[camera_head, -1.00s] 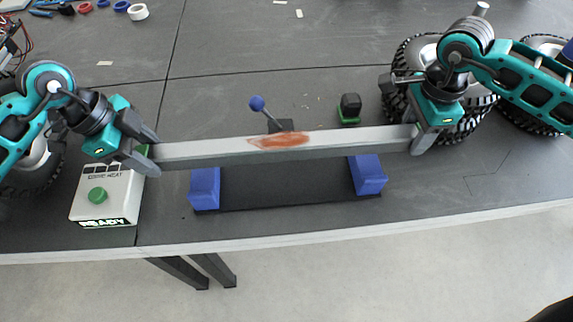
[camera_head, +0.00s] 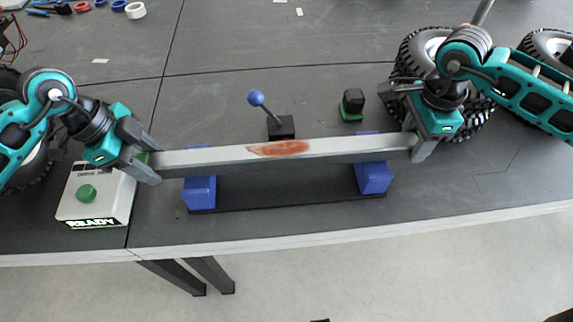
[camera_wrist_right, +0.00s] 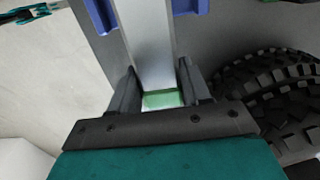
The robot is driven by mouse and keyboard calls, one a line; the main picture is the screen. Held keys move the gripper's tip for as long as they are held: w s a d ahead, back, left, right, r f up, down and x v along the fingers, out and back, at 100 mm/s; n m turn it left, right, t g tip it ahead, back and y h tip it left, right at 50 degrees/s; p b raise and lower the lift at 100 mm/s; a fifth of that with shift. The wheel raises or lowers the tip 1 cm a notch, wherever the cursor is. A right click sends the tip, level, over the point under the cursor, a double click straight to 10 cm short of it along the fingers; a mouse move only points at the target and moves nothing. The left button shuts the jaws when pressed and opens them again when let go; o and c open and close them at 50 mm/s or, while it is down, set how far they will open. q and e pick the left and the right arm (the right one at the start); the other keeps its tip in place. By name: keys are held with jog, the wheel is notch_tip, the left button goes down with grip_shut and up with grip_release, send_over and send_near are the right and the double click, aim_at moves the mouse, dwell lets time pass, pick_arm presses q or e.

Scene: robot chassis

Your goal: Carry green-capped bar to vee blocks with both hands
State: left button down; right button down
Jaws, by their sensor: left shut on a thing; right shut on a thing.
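A long grey metal bar (camera_head: 215,161) with a rust-red patch spans between my two grippers in the head view. My left gripper (camera_head: 150,162) is shut on its left end, where a bit of green shows. My right gripper (camera_head: 414,142) is shut on its right end. In the right wrist view the bar (camera_wrist_right: 150,60) runs between the fingers, with its green cap (camera_wrist_right: 162,98) near the palm. Two blue vee blocks, left (camera_head: 199,192) and right (camera_head: 374,178), stand on a black base (camera_head: 285,189) under the bar. Whether the bar touches them cannot be told.
A white box (camera_head: 100,200) with a green button and a READY display sits below my left gripper. A blue-knobbed lever (camera_head: 281,127) and a black-and-green block (camera_head: 352,104) stand behind the bar. Knobbly wheels (camera_head: 420,50) stand near my right arm. The table's front edge (camera_head: 350,235) is close.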

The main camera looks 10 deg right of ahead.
pick_arm(q)
jog(key=shift+w+f+b, duration=0.1)
jog(key=shift+f+b, duration=0.4)
jog(key=shift+b, duration=0.05)
pick_arm(e)
jog(key=shift+w+f, duration=0.1)
jog(key=shift+f, duration=0.45)
pick_arm(q)
jog(key=c, duration=0.5)
grip_release()
pick_arm(e)
jog(key=c, duration=0.5)
grip_release()
jog(key=shift+r, duration=0.1)
pick_arm(q)
jog(key=v, duration=1.2)
pick_arm(e)
notch_tip(320, 180, up, 12)
pick_arm(q)
jog(key=shift+s, duration=0.2)
pick_arm(e)
jog(key=shift+s, duration=0.2)
